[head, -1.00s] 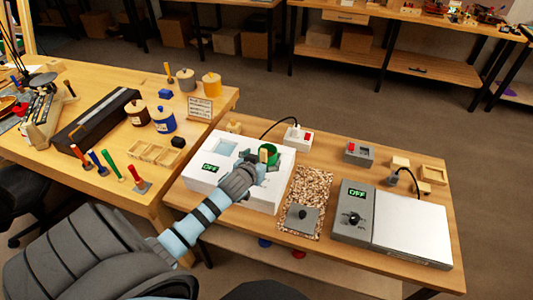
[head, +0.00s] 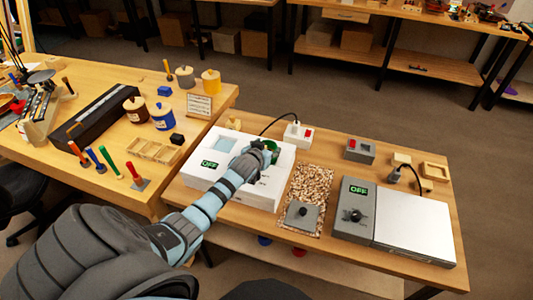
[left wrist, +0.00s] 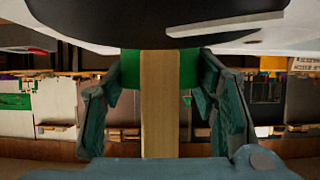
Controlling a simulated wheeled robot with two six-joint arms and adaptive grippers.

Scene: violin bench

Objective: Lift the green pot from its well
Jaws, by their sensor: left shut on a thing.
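The green pot (head: 276,146) is at the back right part of the white heater box (head: 205,178), mostly hidden behind my left gripper (head: 262,155). In the left wrist view, the green pot (left wrist: 130,72) shows as a green band behind an upright pale wooden piece (left wrist: 160,110), which looks like its handle. My right gripper is not in view.
A second square opening (head: 217,143) and an "OFF" display are on the box. A speckled mat (head: 309,185) with a grey block (head: 302,215) lies to its right, then a grey unit with a silver plate (head: 415,228). A switch box (head: 297,134) with a cable stands behind.

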